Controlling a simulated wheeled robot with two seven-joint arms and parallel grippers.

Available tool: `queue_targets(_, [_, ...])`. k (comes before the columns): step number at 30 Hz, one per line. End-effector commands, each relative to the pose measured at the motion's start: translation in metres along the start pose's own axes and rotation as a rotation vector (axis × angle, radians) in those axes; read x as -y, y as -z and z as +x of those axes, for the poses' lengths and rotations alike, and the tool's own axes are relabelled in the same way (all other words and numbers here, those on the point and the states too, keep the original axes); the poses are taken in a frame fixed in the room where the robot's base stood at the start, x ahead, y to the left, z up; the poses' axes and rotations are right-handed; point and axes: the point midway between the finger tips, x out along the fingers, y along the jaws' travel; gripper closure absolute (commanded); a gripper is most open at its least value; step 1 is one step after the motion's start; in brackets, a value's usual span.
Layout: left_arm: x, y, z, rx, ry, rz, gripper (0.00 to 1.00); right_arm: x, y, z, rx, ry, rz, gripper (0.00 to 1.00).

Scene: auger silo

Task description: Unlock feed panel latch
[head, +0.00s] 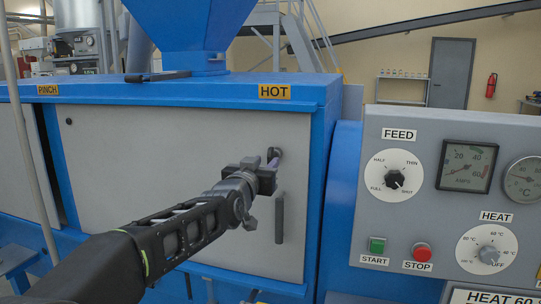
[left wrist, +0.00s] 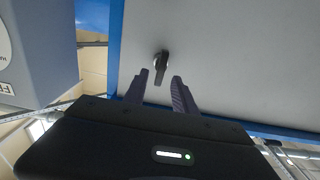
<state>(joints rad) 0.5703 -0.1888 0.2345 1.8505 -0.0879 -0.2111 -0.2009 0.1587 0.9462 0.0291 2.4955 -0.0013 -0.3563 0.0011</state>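The latch (head: 275,152) is a small dark knob near the upper right corner of the grey door panel (head: 150,160) under the HOT label. My left gripper (head: 272,158) is right at the latch and partly covers it. In the left wrist view the latch (left wrist: 161,62) shows a round base and a short dark lever. The lever points toward the gap between the two fingertips of my left gripper (left wrist: 160,78). The fingers are apart, one on each side of the lever's end. I cannot tell whether either finger touches it. My right gripper is not in view.
A dark vertical handle (head: 280,218) is on the door below my gripper. A control console (head: 430,150) with FEED and HEAT knobs, gauges and START and STOP buttons stands to the right. A blue hopper (head: 190,35) rises above the blue frame. A black tool-like item (head: 158,76) lies on top.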

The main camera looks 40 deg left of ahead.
Motion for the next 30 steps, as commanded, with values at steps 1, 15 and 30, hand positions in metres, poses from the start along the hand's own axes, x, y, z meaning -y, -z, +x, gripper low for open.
queue_targets(1, [0.000, 0.003, 0.009, 0.003, 0.000, -0.003, 0.67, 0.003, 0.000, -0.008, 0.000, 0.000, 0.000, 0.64])
queue_targets(15, [0.000, 0.000, 0.050, 0.000, 0.000, -0.001, 0.67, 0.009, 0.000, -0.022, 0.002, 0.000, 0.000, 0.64])
queue_targets(30, [0.000, 0.000, 0.050, 0.000, 0.000, -0.001, 0.96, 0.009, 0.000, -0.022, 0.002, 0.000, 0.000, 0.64])
